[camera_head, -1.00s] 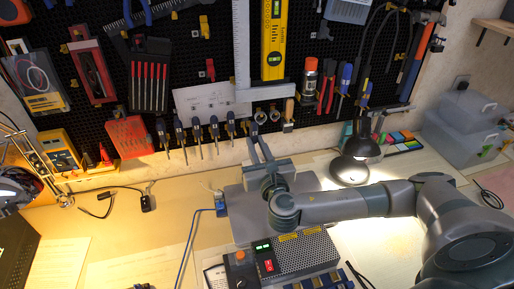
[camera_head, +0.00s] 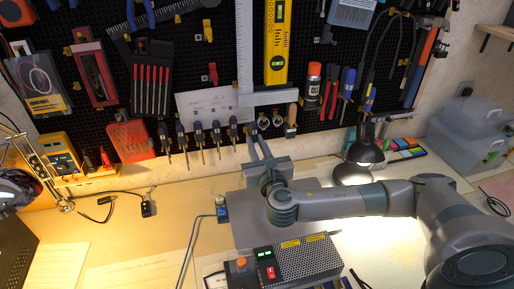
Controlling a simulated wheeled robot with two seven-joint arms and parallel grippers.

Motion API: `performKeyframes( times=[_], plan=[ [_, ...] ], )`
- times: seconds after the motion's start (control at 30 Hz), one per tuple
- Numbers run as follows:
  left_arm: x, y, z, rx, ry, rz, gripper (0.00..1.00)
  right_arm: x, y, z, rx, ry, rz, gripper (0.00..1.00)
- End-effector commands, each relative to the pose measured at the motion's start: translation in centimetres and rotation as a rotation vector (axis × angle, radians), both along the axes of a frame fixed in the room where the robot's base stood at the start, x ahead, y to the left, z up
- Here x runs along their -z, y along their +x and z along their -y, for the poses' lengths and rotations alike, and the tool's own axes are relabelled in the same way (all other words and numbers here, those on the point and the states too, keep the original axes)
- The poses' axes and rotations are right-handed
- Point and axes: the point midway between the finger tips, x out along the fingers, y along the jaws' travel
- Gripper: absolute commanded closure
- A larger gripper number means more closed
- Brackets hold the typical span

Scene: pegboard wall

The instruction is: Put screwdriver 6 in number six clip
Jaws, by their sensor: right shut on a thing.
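A row of dark-handled screwdrivers (camera_head: 198,134) hangs upright in clips along the lower edge of the black pegboard. My right gripper (camera_head: 257,142) points up at the right end of this row, just below two round rings. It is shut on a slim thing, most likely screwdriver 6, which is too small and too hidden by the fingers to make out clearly. The number six clip is not clearly readable; the fingertips are close to the board at that end of the row. My left gripper is not in view.
A white sheet (camera_head: 205,104) and a steel square (camera_head: 243,60) hang above the row. An orange-capped can (camera_head: 313,85) and pliers hang to the right. Below my right arm lie a grey mat (camera_head: 243,232) and a power supply box (camera_head: 305,262). A black lamp (camera_head: 365,150) stands right.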

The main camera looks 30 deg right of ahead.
Motion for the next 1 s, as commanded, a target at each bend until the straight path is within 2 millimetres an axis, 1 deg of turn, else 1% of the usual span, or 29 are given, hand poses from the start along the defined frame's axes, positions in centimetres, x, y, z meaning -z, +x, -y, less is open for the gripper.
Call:
performKeyframes(
  times=[0.33, 0.7, 0.9, 0.93, 1.0],
  plan=[
    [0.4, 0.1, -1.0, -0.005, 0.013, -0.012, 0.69, 0.1, 1.7, 0.5, 0.001, 0.0, 0.002, 1.0],
    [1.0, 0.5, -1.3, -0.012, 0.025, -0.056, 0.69, 0.2, 3.5, 0.9, 0.002, 0.0, 0.002, 1.0],
    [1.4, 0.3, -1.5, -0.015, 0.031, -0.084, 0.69, 0.1, 4.4, 1.2, 0.001, 0.001, 0.001, 1.0],
    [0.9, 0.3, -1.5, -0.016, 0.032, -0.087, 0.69, 0.1, 4.5, 1.2, 0.001, 0.001, -0.001, 1.0],
    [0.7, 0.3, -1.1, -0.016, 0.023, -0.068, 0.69, 0.1, 4.8, 1.3, 0.002, 0.001, -0.001, 1.0]
  ],
)
